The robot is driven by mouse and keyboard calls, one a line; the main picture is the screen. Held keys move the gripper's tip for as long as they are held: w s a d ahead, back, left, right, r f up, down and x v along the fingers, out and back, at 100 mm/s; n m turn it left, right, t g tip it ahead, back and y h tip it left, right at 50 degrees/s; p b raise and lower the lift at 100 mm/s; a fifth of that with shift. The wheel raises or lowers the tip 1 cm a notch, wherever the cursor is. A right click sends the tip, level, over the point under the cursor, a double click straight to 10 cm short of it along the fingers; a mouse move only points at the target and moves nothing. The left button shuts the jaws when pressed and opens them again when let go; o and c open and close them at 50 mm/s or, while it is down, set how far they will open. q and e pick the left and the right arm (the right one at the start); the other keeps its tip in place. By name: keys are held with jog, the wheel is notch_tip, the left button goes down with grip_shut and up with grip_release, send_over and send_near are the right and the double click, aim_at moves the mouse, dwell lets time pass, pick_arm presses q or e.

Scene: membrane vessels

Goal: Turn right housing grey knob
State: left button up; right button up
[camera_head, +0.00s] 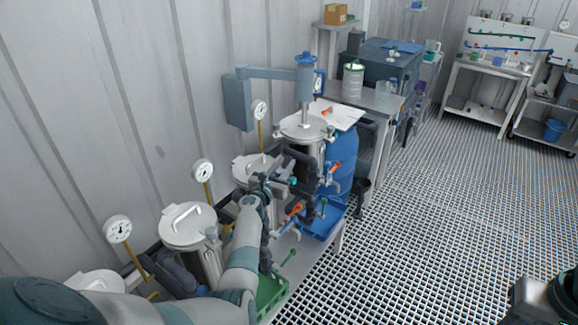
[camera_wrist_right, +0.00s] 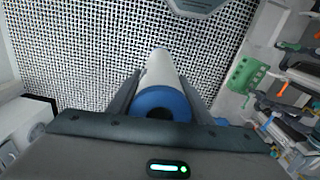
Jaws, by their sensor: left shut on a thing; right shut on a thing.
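The right housing (camera_head: 305,127) is an upright silver vessel with a round lid, in front of a blue barrel. Dark grey pipe and valve parts (camera_head: 303,163) run down its front. My left gripper (camera_head: 284,184) is at these parts, between the right housing and the vessel to its left. It is shut on what seems to be the grey knob, which the fingers mostly hide. In the right wrist view my right gripper (camera_wrist_right: 165,105) is shut on a white cylinder (camera_wrist_right: 160,68) with a blue ring at its near end.
Other vessels (camera_head: 188,225) with gauges stand along the wall. A green tray (camera_head: 272,293) lies below. The grated floor (camera_head: 430,220) on the right is clear.

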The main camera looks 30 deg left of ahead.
pick_arm(q)
jog(key=shift+n+y, duration=0.3)
jog(key=shift+y, duration=0.2)
jog(key=shift+a+f+n+g+y+b, duration=0.15)
jog(key=shift+n+g+y+b, duration=0.15)
jog(key=shift+n+y+b, duration=0.45)
jog(key=shift+a+r+n+g+y+b, duration=0.1)
jog(key=shift+a+n+g+y+b, duration=0.25)
jog(key=shift+y, duration=0.7)
jog(key=y, duration=0.1)
jog(key=n+g+y+b, duration=0.1)
jog(key=n+y+b, duration=0.1)
jog(key=shift+s+a+f+g, duration=0.2)
jog(key=shift+s+g, duration=0.05)
jog(key=s+n+g+y+b, duration=0.1)
jog(key=n+g+b, duration=0.3)
jog(key=b, duration=0.7)
jog(key=s+a+n+g+y+b, duration=0.1)
jog(key=n+g+y+b, duration=0.3)
jog(key=b, duration=0.7)
jog(key=s+n+g+y+b, duration=0.1)
jog(key=n+g+y+b, duration=0.2)
jog(key=g+b, duration=0.4)
jog(key=shift+a+n+g+b, duration=0.35)
jog(key=shift+n+b, duration=0.25)
jog(key=shift+b, duration=1.7)
jog(key=shift+s+r+n+g+b, duration=0.3)
jog(key=shift+n+g+b, duration=0.3)
jog(key=shift+g+b, duration=0.45)
